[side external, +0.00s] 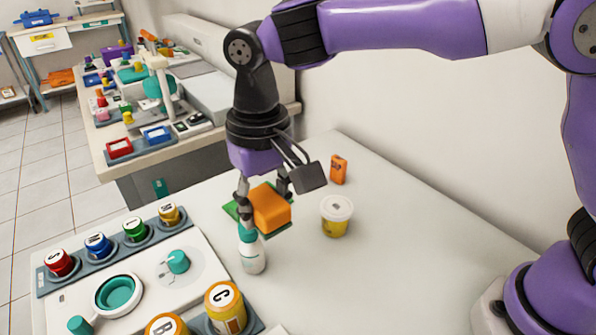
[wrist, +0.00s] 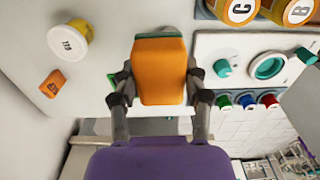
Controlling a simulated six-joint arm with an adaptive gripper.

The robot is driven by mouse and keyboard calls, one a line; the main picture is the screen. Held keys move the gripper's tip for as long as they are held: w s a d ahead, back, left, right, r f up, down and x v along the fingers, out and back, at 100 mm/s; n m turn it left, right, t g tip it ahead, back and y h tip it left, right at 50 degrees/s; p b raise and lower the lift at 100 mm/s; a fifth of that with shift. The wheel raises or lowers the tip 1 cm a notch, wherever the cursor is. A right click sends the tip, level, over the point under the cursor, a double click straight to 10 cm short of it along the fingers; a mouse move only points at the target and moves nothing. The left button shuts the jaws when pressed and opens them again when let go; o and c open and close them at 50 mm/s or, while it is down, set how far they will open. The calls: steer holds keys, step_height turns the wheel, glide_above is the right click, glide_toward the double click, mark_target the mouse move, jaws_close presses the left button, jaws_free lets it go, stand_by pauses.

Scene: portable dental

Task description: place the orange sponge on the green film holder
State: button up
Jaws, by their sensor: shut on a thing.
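The orange sponge (side external: 271,208) is between the fingers of my gripper (side external: 264,188), which is shut on it. In the wrist view the sponge (wrist: 160,72) fills the space between the two fingertips (wrist: 158,88). The green film holder (side external: 285,229) is a flat green piece on the white table, behind and below the sponge in the side view. The sponge hides most of it, and only its edges show. In the wrist view small green edges show beside the sponge. I cannot tell whether the sponge touches the holder.
A white and teal bottle (side external: 251,252) stands close in front of the sponge. A yellow tub with a white lid (side external: 336,216) and a small orange box (side external: 339,170) stand to the right. A white panel with coloured jars (side external: 150,262) lies at left. The table's right front is clear.

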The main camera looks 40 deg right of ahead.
steer(key=w+d+f, duration=0.2)
steer(key=w+d, duration=0.1)
steer(key=w+d+f, duration=0.3)
steer(key=w, duration=0.1)
steer(key=w+d+f, duration=0.2)
steer(key=w+d, duration=0.1)
steer(key=w, duration=0.1)
steer(key=shift+w+f, duration=0.15)
steer(key=shift+w, duration=0.05)
steer(key=shift+w+d+f, duration=0.1)
steer(key=shift+d+f, duration=0.05)
steer(key=shift+f, duration=1.9)
steer(key=shift+f, duration=0.1)
steer(key=o, duration=1.1)
